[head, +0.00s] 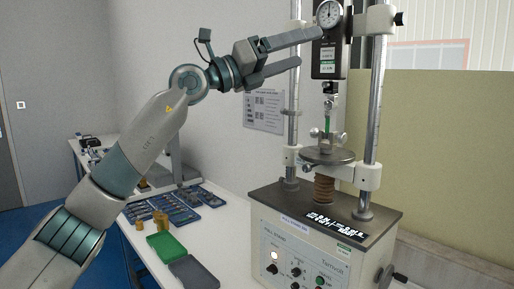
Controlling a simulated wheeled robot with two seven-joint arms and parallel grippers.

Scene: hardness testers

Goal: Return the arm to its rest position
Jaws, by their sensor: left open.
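My left arm comes in from the lower left, bends at an elbow and reaches right. My left gripper (311,50) is open and empty, with its two fingers pointing right. In the picture its fingertips lie beside the dial gauge (328,14) and the black force gauge body (328,55), in front of or near the left column of the tester (325,235). I cannot tell whether a finger touches the tester. My right gripper is not in view.
The tester stands on a white table (225,230). A green tray (166,247), a dark grey tray (193,273), brass weights (160,219) and blue tool trays (190,197) lie to its left. A beige panel (440,150) stands behind it on the right.

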